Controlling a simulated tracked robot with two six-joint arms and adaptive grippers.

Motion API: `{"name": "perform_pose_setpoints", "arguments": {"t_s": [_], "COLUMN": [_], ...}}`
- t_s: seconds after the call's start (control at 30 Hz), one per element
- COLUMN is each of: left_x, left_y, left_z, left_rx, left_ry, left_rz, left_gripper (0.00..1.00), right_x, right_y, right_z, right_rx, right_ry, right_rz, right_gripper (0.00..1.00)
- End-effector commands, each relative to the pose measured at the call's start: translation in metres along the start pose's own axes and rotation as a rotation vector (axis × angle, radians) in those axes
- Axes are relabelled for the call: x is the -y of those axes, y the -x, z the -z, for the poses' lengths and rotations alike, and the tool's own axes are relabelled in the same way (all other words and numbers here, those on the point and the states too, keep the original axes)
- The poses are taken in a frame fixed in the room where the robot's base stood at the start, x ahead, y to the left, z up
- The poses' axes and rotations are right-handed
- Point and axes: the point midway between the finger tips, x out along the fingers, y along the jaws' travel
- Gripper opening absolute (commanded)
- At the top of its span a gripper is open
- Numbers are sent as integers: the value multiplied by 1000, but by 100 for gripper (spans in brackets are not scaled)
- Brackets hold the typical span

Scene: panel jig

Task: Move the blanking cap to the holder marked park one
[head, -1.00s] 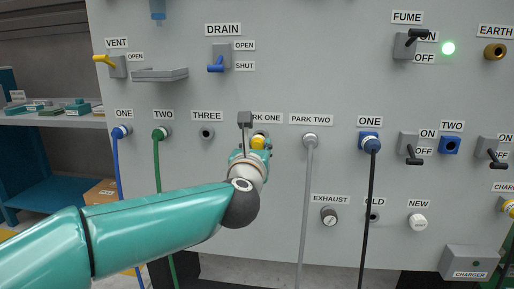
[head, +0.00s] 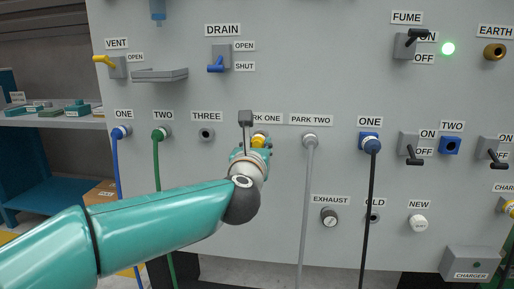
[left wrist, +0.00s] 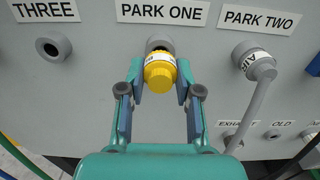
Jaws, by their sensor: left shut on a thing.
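The yellow blanking cap (left wrist: 160,73) is between the fingers of my left gripper (left wrist: 160,90) in the left wrist view. The gripper is shut on it. The cap is right at the grey park one holder (left wrist: 160,44), under the PARK ONE label, and hides most of its opening. I cannot tell how far the cap sits in the holder. In the head view the cap (head: 258,141) shows just beyond my left gripper (head: 262,146). My right gripper is not in view.
A grey hose plug marked AIR (left wrist: 254,62) sits in park two, its hose hanging close on the right. Holder three (left wrist: 53,47) is empty on the left. Blue and green hoses (head: 157,160) hang further left. A black cable (head: 371,190) hangs at the right.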

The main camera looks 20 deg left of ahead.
Motion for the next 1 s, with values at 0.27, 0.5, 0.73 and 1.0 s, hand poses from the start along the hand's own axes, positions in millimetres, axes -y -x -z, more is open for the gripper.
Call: {"name": "perform_pose_setpoints", "arguments": {"t_s": [0.27, 0.5, 0.73, 1.0], "left_x": [0, 0, 0, 0], "left_y": [-8, -13, -19, -21], "left_z": [1, 0, 1, 0], "left_rx": [-1, -1, -1, -1], "left_ry": [-1, 0, 0, 0], "left_rz": [0, 0, 0, 1], "left_gripper": [0, 0, 0, 60], "right_x": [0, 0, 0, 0], "right_y": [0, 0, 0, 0], "right_z": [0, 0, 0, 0], "right_rx": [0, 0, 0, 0], "right_ry": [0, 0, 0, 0], "right_rz": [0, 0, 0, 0], "right_gripper": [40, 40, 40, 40]}}
